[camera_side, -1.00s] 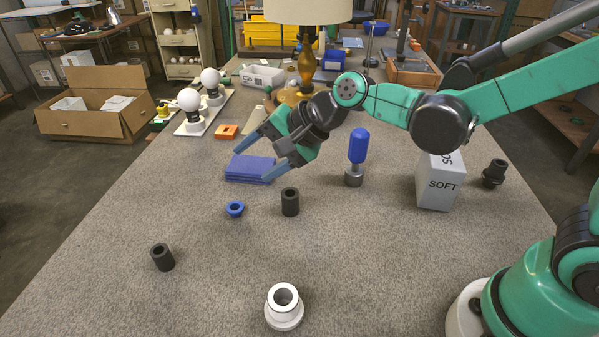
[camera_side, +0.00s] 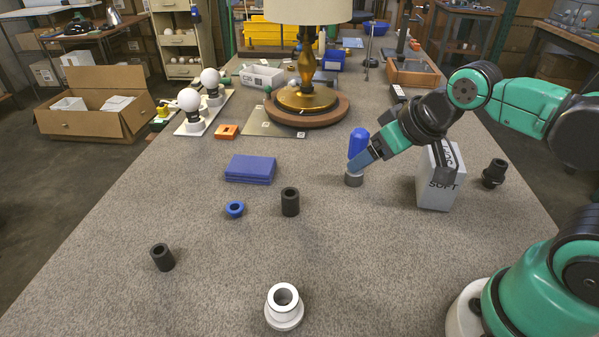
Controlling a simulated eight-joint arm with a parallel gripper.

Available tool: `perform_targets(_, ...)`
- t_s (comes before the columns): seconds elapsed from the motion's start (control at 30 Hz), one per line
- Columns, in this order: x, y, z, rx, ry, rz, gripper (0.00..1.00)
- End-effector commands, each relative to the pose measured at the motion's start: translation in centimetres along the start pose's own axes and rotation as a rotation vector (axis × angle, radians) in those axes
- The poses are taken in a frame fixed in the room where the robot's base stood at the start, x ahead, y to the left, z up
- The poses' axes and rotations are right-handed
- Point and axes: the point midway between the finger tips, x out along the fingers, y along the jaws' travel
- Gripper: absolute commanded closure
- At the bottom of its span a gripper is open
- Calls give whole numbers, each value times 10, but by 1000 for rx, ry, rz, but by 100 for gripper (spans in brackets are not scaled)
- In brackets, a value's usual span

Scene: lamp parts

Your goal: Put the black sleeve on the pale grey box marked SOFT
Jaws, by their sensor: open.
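A black, hollow, upright sleeve (camera_side: 290,202) stands mid-table. A second black hollow sleeve (camera_side: 162,257) stands at the front left; I cannot tell which one the task means. The pale grey box (camera_side: 436,195) marked SOFT stands at the right, its top and front partly hidden by my arm. My gripper (camera_side: 404,170) is open and is between the blue-handled tool and the box. One blue-grey finger overlaps the tool in the picture; a dark finger seems to cross the box. Contact with either cannot be told. No sleeve is between the fingers.
The blue-handled tool (camera_side: 357,148) stands left of the box, and a dark stepped fitting (camera_side: 494,173) right of it. A blue ring (camera_side: 235,209), blue pad (camera_side: 250,169) and white flanged socket (camera_side: 284,307) lie around the sleeves. A lamp (camera_side: 306,100) stands behind.

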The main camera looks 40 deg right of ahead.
Motion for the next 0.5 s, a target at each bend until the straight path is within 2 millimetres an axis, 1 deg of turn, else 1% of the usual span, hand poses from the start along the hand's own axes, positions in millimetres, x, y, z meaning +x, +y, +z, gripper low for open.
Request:
perform_targets(0.07, 1, -3, -2, 20, 2, -11, 31)
perform_targets(0.13, 4, -9, -9, 76, 6, -39, 31)
perform_targets(0.23, 12, -28, -25, 235, 6, -114, 31)
perform_targets(0.37, 30, -64, -51, 537, -27, -255, 31)
perform_targets(0.4, 37, -76, -58, 635, -48, -300, 31)
perform_targets(0.47, 48, -94, -67, 781, -88, -363, 31)
perform_targets(0.5, 55, -107, -72, 879, -119, -404, 31)
